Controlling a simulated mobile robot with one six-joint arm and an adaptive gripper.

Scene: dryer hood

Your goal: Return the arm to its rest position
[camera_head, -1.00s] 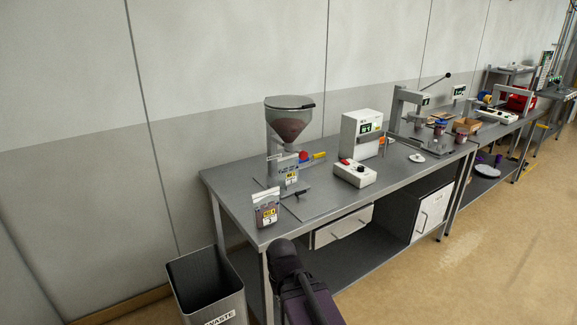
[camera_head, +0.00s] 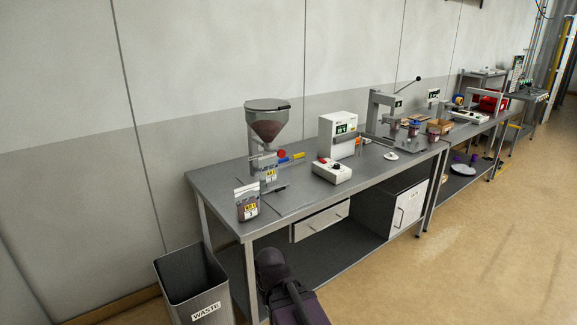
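Part of my arm (camera_head: 283,285) shows at the bottom centre of the head view, dark with a purple link. It is low, in front of the near end of the metal workbench (camera_head: 225,188) and below its top. My gripper is not in view, so its fingers and anything in them are hidden.
On the bench stand a hopper machine (camera_head: 267,130), a small labelled bag (camera_head: 247,202), a white box device (camera_head: 338,135) and a control box (camera_head: 332,171). A drawer (camera_head: 320,221) is partly open under the top. A waste bin (camera_head: 195,285) stands at left. Floor at right is clear.

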